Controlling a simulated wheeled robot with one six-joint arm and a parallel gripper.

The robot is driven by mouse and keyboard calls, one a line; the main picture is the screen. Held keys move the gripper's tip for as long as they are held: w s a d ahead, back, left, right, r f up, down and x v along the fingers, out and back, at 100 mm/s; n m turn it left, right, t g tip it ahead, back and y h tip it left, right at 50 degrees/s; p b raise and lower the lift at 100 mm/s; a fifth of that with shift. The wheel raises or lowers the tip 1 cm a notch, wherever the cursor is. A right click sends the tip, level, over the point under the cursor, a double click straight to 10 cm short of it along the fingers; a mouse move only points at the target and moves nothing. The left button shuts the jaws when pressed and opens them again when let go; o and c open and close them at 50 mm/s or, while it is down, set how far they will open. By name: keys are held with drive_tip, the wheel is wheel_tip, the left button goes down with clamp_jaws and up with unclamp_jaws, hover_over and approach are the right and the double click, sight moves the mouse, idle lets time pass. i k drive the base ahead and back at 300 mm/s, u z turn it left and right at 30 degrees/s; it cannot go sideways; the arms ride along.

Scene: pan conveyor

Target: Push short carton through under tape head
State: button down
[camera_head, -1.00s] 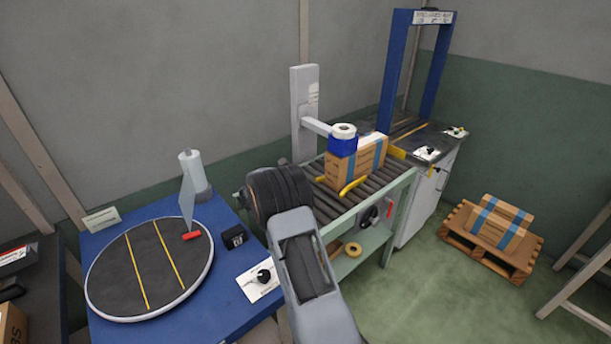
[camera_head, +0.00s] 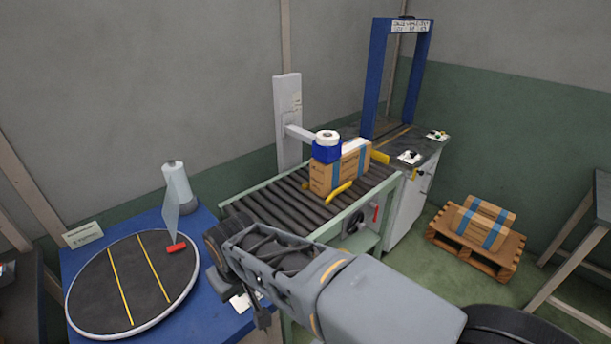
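The short carton (camera_head: 324,179) is a brown box on the roller conveyor (camera_head: 284,209). It stands at the blue tape head (camera_head: 326,151), which carries a white tape roll and hangs from a grey post (camera_head: 288,120). Yellow guides (camera_head: 341,190) lie beside the carton. My arm reaches from the lower right towards the left, in front of the conveyor. My gripper (camera_head: 262,318) seems to point down at the arm's far end, over the blue table's right edge, apart from the carton. Its fingers are too small and dark to read.
A blue table with a round turntable (camera_head: 90,305) and a film roll (camera_head: 178,184) stands left. A blue strapping arch (camera_head: 378,75) is beyond the conveyor. A pallet (camera_head: 447,244) with strapped cartons is at right. The conveyor's left rollers are clear.

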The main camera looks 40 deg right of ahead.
sight(354, 162)
drive_tip(key=u, duration=2.65)
drive_tip(key=k, duration=1.3)
drive_tip(key=z, duration=1.5)
drive_tip(key=i, duration=0.5)
